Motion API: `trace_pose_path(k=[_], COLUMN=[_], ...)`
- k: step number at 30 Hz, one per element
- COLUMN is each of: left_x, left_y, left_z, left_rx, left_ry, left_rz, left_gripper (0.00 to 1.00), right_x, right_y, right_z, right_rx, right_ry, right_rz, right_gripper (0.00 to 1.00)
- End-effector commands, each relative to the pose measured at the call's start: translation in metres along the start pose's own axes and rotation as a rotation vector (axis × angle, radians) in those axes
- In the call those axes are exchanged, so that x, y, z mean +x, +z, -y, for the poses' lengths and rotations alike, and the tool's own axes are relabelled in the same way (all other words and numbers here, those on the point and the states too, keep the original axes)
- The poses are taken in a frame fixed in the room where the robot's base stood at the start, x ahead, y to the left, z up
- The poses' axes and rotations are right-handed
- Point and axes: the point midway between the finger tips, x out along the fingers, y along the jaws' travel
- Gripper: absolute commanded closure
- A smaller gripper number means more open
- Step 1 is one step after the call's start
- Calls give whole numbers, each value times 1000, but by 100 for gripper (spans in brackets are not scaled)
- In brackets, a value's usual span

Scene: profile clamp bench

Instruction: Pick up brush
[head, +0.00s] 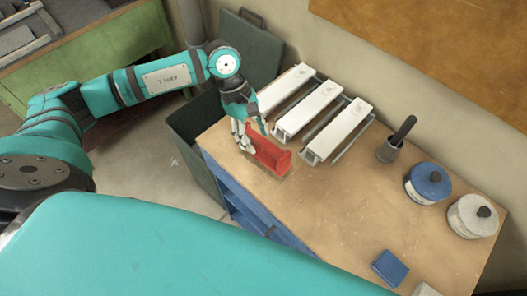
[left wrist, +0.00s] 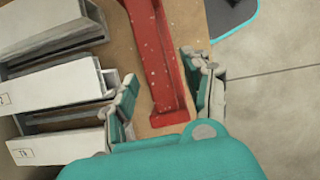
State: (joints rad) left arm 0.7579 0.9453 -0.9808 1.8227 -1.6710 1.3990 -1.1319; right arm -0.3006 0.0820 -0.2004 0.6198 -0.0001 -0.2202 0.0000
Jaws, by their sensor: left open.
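The brush (head: 268,153) has a red body and lies on the wooden bench near its left edge; a tan strip, likely bristles, shows under its front side. In the left wrist view the red brush (left wrist: 160,60) runs lengthwise between my fingers, its near end close to the palm. My left gripper (head: 252,133) is open above and around the far-left end of the brush, one finger on each side. In the left wrist view the left gripper (left wrist: 163,95) shows gaps between both fingers and the brush. My right gripper is not in view.
White profiles (head: 315,107) in grey clamps lie just behind and right of the brush. A cup (head: 388,152) with a dark handle, a blue-topped tin (head: 428,183), a white tin (head: 475,214) and a blue block (head: 390,267) stand farther right. The bench's middle is clear.

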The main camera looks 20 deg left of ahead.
Motion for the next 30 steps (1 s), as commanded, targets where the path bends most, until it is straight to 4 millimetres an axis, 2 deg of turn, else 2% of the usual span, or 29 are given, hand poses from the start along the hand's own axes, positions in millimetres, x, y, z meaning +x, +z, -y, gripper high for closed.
trace_pose_path(k=[2,12,23,30], left_x=[0,0,-2,-17], left_y=[0,0,0,7], left_z=[0,0,-1,-1], left_rx=[0,0,0,3], left_ry=[0,0,2,5], left_rz=[0,0,0,0], left_gripper=[54,98,100,100], right_x=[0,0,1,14], right_y=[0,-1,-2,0], right_z=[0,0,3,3], right_rx=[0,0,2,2], right_ry=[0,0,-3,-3], right_rz=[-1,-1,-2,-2], right_gripper=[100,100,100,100])
